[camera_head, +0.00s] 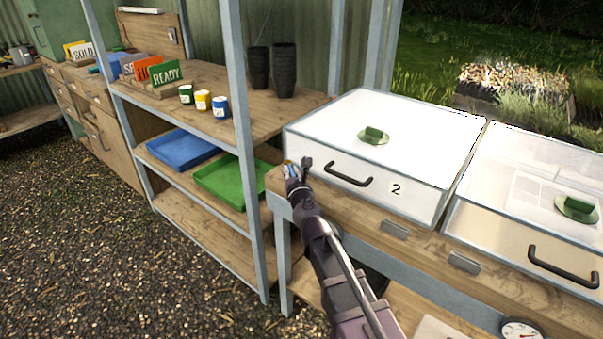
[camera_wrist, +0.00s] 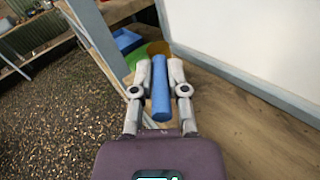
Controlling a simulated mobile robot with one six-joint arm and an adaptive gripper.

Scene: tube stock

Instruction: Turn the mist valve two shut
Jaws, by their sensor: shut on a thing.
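My gripper (camera_head: 298,172) is at the left end of the wooden bench, beside the lower left corner of the white box marked 2. In the wrist view my gripper (camera_wrist: 161,75) is shut on a blue rod-shaped piece (camera_wrist: 160,92), with one finger on each side of it. This looks like the lever of mist valve two, but no label on it shows. A small yellow and blue patch shows beside the fingertips in the head view. The valve body and its pipe are hidden or too small to make out.
Box 2 (camera_head: 333,136) has a lid with a green knob and a dark front handle (camera_head: 348,174). A second box (camera_head: 520,180) stands to its right. A shelf post (camera_head: 243,130) rises just left of my gripper. Blue (camera_head: 180,149) and green (camera_head: 222,186) trays sit on the shelf behind it.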

